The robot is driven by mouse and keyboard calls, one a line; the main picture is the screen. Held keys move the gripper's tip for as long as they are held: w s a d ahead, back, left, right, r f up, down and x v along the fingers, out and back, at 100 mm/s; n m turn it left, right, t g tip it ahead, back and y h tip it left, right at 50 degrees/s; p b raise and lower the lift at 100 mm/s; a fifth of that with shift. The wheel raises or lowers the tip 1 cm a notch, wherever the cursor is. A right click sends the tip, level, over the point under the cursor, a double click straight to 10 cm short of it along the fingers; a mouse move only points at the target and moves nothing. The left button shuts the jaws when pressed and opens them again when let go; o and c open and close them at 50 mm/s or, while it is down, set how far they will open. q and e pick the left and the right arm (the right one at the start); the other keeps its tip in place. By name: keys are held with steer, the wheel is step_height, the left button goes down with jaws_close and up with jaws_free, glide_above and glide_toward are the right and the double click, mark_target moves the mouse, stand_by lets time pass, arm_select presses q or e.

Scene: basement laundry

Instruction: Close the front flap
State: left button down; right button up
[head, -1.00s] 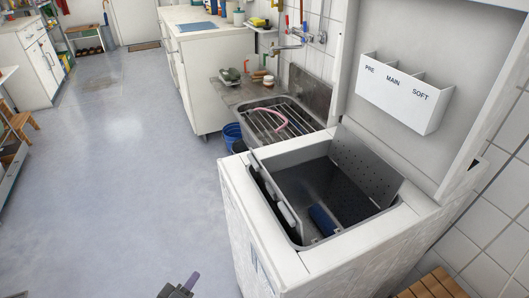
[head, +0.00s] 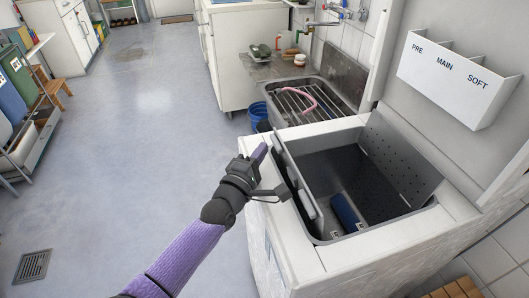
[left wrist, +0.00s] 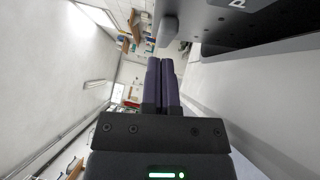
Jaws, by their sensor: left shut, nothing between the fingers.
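The top-loading washer (head: 325,250) stands at the right with its lid up and its drum open. The front flap (head: 296,180) stands raised along the near left edge of the opening, seen almost edge-on. The perforated rear flap (head: 402,150) leans up and back on the opposite side. My left gripper (head: 263,151) is shut and empty, its purple fingers just outside the front flap near its far end; contact is not clear. In the left wrist view the shut fingers (left wrist: 160,63) point past a dark panel (left wrist: 255,32), probably the flap.
A blue cylinder (head: 344,212) lies inside the drum. The raised lid carries a white dispenser (head: 452,80) marked PRE, MAIN, SOFT. Behind the washer are a sink (head: 305,92) with a pink hose and a blue bucket (head: 258,112).

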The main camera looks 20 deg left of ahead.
arm_select(q)
steer(key=shift+w+d, duration=0.2)
steer(key=shift+d, duration=0.05)
steer(key=shift+d+r, duration=0.1)
arm_select(e)
steer(key=shift+w+a, duration=0.25)
steer(key=shift+w, duration=0.15)
steer(key=shift+d, duration=0.15)
